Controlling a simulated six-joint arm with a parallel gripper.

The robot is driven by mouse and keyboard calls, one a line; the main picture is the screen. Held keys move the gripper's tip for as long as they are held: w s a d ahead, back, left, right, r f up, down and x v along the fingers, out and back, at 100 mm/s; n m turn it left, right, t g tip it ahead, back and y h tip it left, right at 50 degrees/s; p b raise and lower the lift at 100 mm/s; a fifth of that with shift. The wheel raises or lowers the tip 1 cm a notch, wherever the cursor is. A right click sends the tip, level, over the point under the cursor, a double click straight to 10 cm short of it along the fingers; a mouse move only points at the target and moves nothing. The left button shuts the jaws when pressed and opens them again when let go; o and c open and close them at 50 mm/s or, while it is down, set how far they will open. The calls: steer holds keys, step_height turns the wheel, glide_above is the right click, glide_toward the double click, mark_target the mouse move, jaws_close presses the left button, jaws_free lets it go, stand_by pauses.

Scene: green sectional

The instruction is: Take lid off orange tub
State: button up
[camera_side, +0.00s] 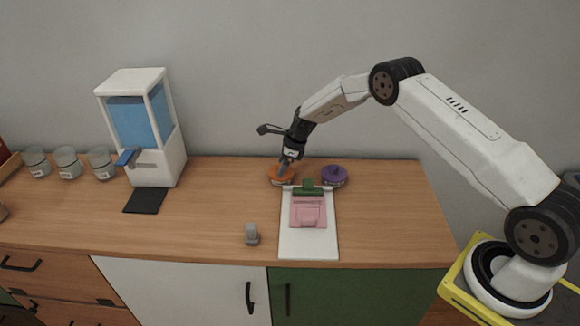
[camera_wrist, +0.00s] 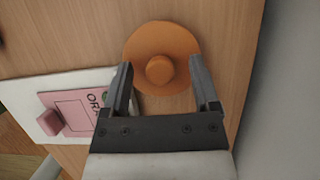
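The orange tub (camera_side: 274,181) stands on the wooden counter near its back edge, below my gripper. In the wrist view its round orange lid (camera_wrist: 176,45) is seen from above, with a round knob (camera_wrist: 160,69) at its centre. The lid lies on the tub. My gripper (camera_side: 284,167) points down at the lid; in the wrist view its fingers (camera_wrist: 165,88) are spread apart on either side of the knob, with gaps between. Whether the fingertips touch the lid is unclear.
A purple-lidded tub (camera_side: 334,175) stands just right of the orange one. In front lies a white board (camera_side: 308,243) with a pink card (camera_side: 309,212) and a green piece (camera_side: 309,187). A grey object (camera_side: 251,235), a dispenser (camera_side: 173,159) and glasses (camera_side: 68,162) stand left.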

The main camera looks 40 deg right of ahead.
jaws_close()
steer(key=shift+r, duration=0.15)
steer(key=shift+r, duration=1.35)
steer(key=s+a+r, duration=0.1)
steer(key=s+r, duration=0.9)
steer(key=s, duration=0.4)
steer(key=shift+a, duration=0.15)
